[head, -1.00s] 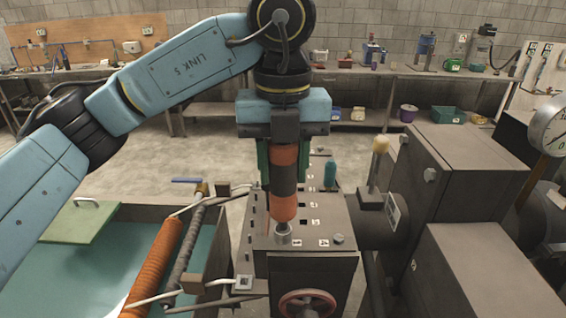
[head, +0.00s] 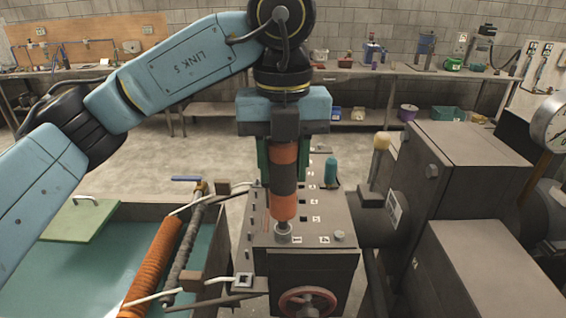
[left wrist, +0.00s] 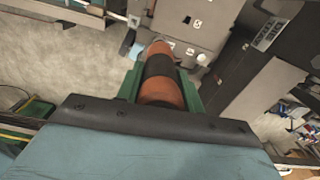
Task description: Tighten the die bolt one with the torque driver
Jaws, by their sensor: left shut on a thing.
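My left gripper (head: 284,160) points straight down over the machine head's top face (head: 265,241). It is shut on the torque driver (head: 284,180), an upright orange and black cylinder. The driver's lower end meets a grey bolt (head: 283,236) near the front of the top face, beside printed labels; I cannot tell how fully they engage. In the left wrist view the driver (left wrist: 160,75) sits between the green fingers, and its tip is hidden. Another bolt (head: 339,236) stands at the front right. My right gripper is not in view.
A red handwheel (head: 307,302) is on the machine's front. A teal bottle (head: 330,171) stands at the top face's back. Large grey housings (head: 468,160) and a gauge (head: 551,125) are at right.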

